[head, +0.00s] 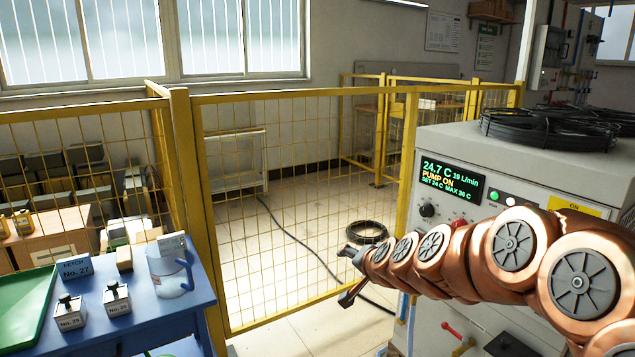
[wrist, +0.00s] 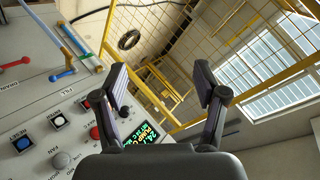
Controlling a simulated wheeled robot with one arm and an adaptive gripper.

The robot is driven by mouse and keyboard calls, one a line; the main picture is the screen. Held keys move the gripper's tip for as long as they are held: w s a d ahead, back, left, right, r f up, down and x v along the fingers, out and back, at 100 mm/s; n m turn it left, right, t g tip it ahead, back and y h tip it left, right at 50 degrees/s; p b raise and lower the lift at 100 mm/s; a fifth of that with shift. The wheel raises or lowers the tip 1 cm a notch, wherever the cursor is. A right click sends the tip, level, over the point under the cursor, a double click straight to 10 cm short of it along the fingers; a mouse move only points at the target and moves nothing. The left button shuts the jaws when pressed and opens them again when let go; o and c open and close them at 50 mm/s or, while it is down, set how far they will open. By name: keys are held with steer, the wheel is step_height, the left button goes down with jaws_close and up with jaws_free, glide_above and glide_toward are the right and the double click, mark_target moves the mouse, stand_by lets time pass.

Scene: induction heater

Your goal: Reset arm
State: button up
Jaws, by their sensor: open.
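My copper-coloured arm reaches in from the right in the head view, in front of the grey cabinet (head: 520,165). My gripper (head: 345,276) is at its left end, in front of the yellow mesh fence (head: 290,200). In the wrist view my gripper (wrist: 162,85) shows two dark fingers spread apart with nothing between them. The cabinet's panel (wrist: 50,110), with knobs, buttons and a lit display, lies to the left of the fingers there. The gripper is apart from the panel as far as I can see.
A blue table (head: 185,310) at the lower left holds a green tray (head: 25,300), a clear jug (head: 168,272) and small labelled blocks (head: 70,312). Black cable coils (head: 550,128) lie on the cabinet. Another coil (head: 368,233) and a cable lie on the floor.

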steer(key=s+a+f+n+g, duration=0.1)
steer(key=s+n+g, duration=0.1)
steer(key=s, duration=0.5)
steer(key=s+a+f+n+g, duration=0.1)
steer(key=s+f+n+g, duration=0.1)
steer(key=s, duration=0.4)
steer(key=s+d+f+n+g+h, duration=0.1)
steer(key=s+d+f+g, duration=0.2)
steer(key=s, duration=0.8)
steer(key=s+d+n+g+h, duration=0.1)
steer(key=s+d+g, duration=0.25)
steer(key=s, duration=0.75)
steer(key=s+d+f+n+g+h, duration=0.1)
steer(key=s+d+f+g, duration=0.2)
steer(key=s, duration=0.8)
steer(key=s+d+p+v, duration=0.1)
steer(key=s+p+v, duration=0.2)
steer(key=p+v, duration=1)
step_height(320, 180, up, 3)
steer(key=shift+f+t, duration=0.15)
steer(key=shift+t, duration=0.2)
steer(key=shift+d, duration=0.1)
